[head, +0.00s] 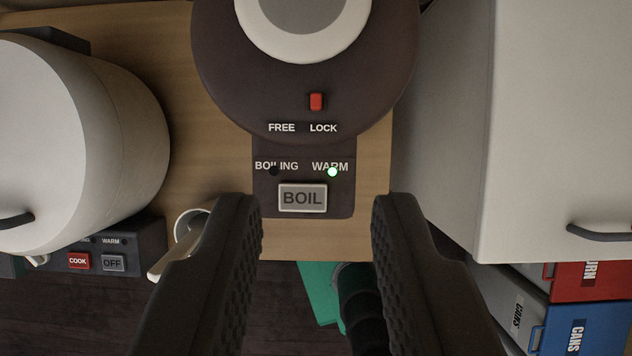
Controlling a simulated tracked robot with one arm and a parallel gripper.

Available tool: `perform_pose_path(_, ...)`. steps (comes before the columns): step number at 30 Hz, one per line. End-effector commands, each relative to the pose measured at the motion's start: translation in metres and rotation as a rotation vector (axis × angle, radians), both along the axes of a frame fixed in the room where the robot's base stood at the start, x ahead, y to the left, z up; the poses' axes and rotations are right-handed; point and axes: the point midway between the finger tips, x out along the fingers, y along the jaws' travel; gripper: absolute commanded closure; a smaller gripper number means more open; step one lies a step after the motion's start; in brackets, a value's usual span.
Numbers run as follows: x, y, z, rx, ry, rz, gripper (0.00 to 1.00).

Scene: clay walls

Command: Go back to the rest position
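My gripper (316,215) is open and empty in the head view, its two dark ridged fingers apart at the lower middle. It points at the front of a dark hot-water pot (220,70) on a wooden counter. The pot's BOIL button (302,198) shows between the fingertips, and nothing is held. The red slider (316,102) is at the LOCK side, and the green light (332,172) under WARM is lit. The light under BOILING is dark.
A white rice cooker (75,140) with COOK and OFF buttons stands at left. A white mug (188,225) is partly behind the left finger. A pale cabinet (530,120) fills the right, with blue (580,330) and red (590,283) bins below. Dark floor (90,315) lies at lower left.

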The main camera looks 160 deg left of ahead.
Motion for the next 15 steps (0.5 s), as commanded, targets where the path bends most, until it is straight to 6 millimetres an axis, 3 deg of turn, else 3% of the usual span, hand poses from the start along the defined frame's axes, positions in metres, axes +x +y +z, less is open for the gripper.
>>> perform_pose_path(2, -0.001, 0.001, 0.013, -0.004, -0.066, 0.024, 0.71)
perform_pose_path(7, -0.007, 0.005, 0.068, -0.025, -0.301, 0.106, 0.71)
perform_pose_path(15, -0.045, 0.01, 0.168, -0.092, -0.687, 0.224, 0.71)
